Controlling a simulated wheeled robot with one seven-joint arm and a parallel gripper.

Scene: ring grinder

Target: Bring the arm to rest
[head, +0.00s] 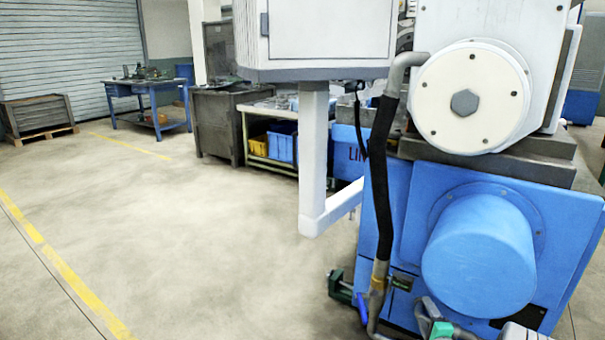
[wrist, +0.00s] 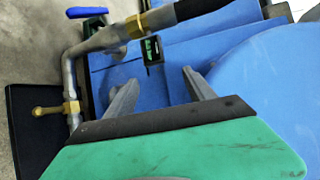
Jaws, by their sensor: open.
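My gripper (wrist: 160,78) is open in the wrist view, with two grey fingers spread apart and nothing between them. Its green body fills the bottom of that view. The fingers point toward the blue lower housing of the grinder (wrist: 215,50), close in front of it; I cannot tell whether they touch it. In the head view a small green and grey part of my arm shows at the bottom edge, before the blue grinder (head: 400,215). Most of my arm is out of view.
A metal pipe (wrist: 70,70) with a brass fitting and blue lever runs close to the left of my gripper. In the head view a black hose (head: 381,180) hangs there. Open floor (head: 180,240) lies left.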

